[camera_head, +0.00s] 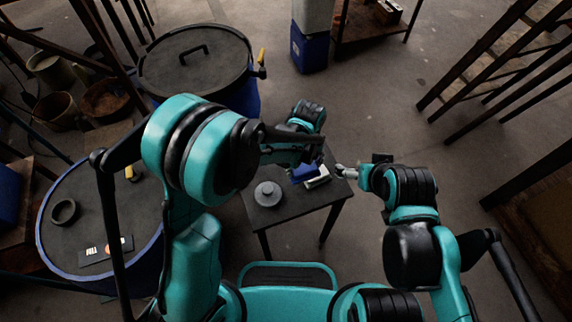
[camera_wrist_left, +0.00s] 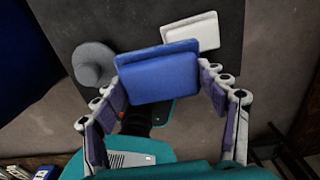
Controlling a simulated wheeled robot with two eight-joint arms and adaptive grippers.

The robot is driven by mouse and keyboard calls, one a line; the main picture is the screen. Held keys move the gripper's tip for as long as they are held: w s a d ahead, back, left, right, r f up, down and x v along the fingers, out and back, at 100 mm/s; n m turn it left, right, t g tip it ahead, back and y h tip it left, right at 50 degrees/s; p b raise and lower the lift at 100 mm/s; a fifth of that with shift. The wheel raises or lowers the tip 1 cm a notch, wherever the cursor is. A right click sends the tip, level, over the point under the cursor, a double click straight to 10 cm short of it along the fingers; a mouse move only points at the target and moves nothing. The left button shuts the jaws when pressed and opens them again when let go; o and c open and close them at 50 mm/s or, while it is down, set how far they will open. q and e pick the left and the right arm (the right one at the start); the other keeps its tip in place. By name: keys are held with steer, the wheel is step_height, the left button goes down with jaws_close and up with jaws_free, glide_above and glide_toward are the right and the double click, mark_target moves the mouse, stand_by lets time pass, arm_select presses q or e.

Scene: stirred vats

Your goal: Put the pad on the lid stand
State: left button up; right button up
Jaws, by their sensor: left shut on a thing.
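A blue pad (camera_head: 302,174) is between the fingers of my left gripper (camera_wrist_left: 163,78); the pad fills most of the left wrist view's middle (camera_wrist_left: 160,78). The gripper is shut on its two side edges, over the small dark table (camera_head: 285,212). A white pad (camera_head: 317,181) lies beside it on the table and shows behind it in the left wrist view (camera_wrist_left: 192,36). My right gripper (camera_head: 342,171) is by the table's right edge; its finger opening is too small to judge. I cannot tell which thing is the lid stand.
A grey round piece with a knob (camera_head: 267,194) stands on the table, left of the pads. A lidded vat (camera_head: 195,62) stands at the upper left. Another vat (camera_head: 75,215) at left has a dark ring (camera_head: 64,212) on top.

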arm_select(q)
steer(key=w+a+f+b, duration=0.1)
steer(key=w+a+f, duration=0.1)
steer(key=w+a+f+b, duration=0.1)
steer(key=w+a+f, duration=0.1)
steer(key=w, duration=0.1)
steer(key=w+a+f, duration=0.1)
steer(key=w, duration=0.1)
steer(key=shift+w+a+f+b, duration=0.25)
steer(key=shift+a+f+b, duration=0.15)
step_height(320, 180, down, 4)
steer(key=shift+f+b, duration=0.1)
steer(key=shift+b, duration=0.85)
steer(key=o, duration=1)
